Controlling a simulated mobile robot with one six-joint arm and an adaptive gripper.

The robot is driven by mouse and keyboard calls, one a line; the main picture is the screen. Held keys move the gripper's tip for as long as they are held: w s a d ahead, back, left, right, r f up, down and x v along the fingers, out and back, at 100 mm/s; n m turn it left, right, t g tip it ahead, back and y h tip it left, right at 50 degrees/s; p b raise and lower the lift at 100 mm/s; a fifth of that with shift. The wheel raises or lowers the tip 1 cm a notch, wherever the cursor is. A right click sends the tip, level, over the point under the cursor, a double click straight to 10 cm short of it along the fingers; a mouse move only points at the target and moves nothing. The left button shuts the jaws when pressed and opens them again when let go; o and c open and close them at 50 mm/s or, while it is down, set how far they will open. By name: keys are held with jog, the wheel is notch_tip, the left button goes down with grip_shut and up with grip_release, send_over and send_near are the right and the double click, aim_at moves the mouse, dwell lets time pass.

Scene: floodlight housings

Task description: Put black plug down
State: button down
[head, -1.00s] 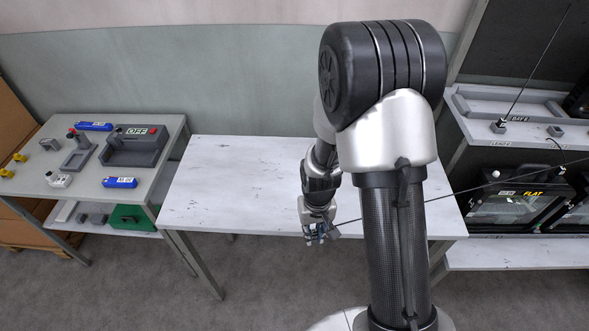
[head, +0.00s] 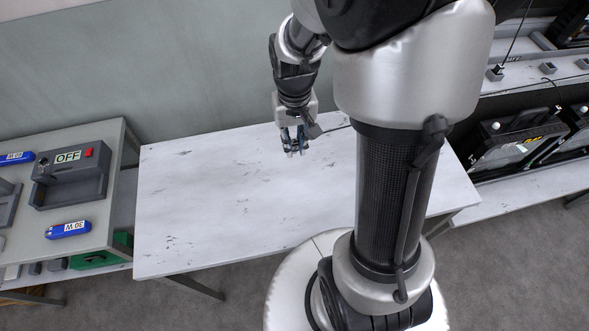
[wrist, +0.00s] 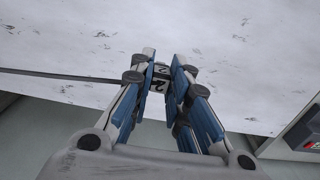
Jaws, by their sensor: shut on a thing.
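My gripper (head: 294,150) hangs over the white table (head: 210,205), towards its back edge, in the head view. In the wrist view, my gripper (wrist: 163,72) is shut on the black plug (wrist: 158,84). The plug is mostly hidden by the blue-padded fingers; a white label reading "2" shows between them. A dark cable (wrist: 70,76) runs from it to the left in the wrist view, and to the right behind my arm in the head view. The white tabletop lies beyond the fingertips; I cannot tell the exact gap.
The white table is bare. A grey bench at left holds a dark fixture marked OFF (head: 70,175) and blue modules, one (head: 68,229) near its front edge. At right, a shelf holds black floodlight housings (head: 510,145). The dark cable stretches towards that side.

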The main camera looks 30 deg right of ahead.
notch_tip(320, 180, down, 13)
jog(key=b, duration=0.3)
jog(key=shift+w+r+b, duration=0.1)
jog(key=shift+r+b, duration=0.1)
jog(key=shift+b, duration=0.2)
jog(key=shift+f, duration=0.2)
jog(key=c, duration=1.5)
grip_release()
jog(key=shift+c, duration=0.2)
jog(key=shift+r, duration=0.15)
